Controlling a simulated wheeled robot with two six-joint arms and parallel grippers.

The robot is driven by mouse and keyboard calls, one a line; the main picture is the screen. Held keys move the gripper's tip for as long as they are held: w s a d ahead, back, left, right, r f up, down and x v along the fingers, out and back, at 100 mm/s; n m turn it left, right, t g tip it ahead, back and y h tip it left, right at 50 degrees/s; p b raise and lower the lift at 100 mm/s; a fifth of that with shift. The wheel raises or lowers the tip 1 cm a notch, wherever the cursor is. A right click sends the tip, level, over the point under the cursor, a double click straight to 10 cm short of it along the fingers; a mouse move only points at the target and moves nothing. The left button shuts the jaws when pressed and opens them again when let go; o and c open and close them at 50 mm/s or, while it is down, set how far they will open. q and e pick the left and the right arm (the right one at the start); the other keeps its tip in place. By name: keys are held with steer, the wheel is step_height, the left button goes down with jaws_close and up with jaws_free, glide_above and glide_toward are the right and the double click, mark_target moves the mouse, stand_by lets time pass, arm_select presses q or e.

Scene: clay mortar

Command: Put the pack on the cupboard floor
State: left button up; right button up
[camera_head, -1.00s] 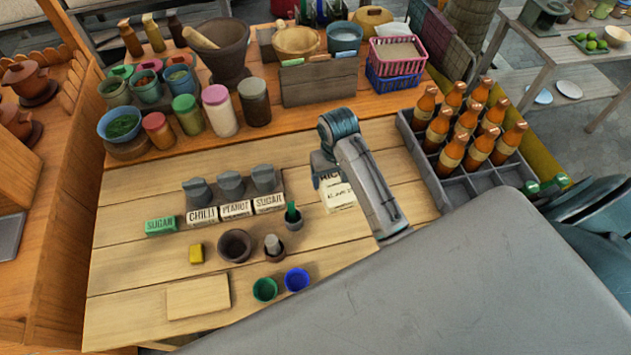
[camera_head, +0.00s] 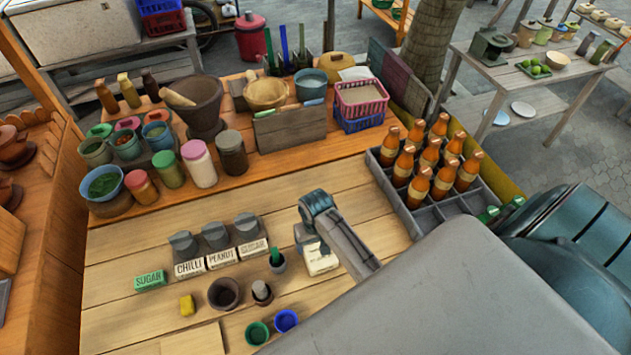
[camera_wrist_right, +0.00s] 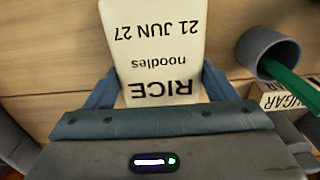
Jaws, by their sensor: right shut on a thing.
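A pale pack (camera_head: 320,259) labelled "RICE noodles 21 JUN 27" is in my right gripper (camera_head: 306,238), over the middle of the wooden table. In the right wrist view, the pack (camera_wrist_right: 155,45) sits between the two blue fingers of the right gripper (camera_wrist_right: 160,88), its label upside down. I cannot tell whether the pack touches the table. My left gripper is not in view. No cupboard that I can make out shows in these frames.
To the left of the pack is a small pot with a green tool (camera_head: 277,262). Labelled blocks stand in a row, including chilli (camera_head: 189,269). A grey crate (camera_head: 392,190) of bottles is at the right. Bare planks (camera_head: 250,195) lie behind the blocks.

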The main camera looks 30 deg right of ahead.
steer(key=shift+f, duration=0.2)
steer(key=o, duration=1.1)
